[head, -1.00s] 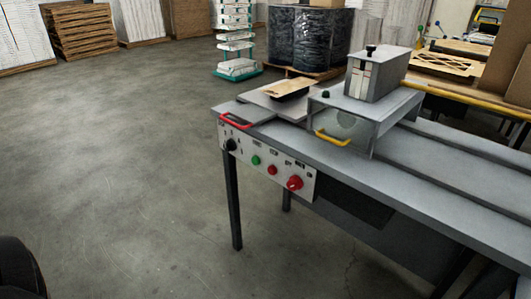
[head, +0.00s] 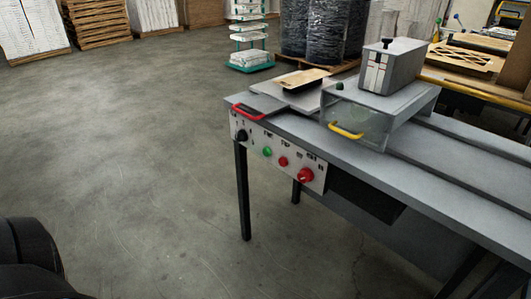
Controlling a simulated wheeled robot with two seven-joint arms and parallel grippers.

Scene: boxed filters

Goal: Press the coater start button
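The coater (head: 390,125) is a grey metal table-like machine on dark legs, at the right of the head view. Its light control panel (head: 256,136) is on the front left end. The panel carries a black knob (head: 242,135), a green button (head: 267,152), a small red button (head: 283,161) and a larger red knob (head: 305,175). The labels are too small to read. The green button is unobstructed. Neither gripper is in view; only a dark part of my own body shows at the bottom left.
A red handle (head: 249,113) and a yellow handle (head: 345,132) sit on the coater top. A tray with a brown piece (head: 303,78) lies there too. Open concrete floor (head: 130,160) lies left of the coater. Wrapped drums (head: 325,30) and a teal-based rack (head: 250,58) stand behind.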

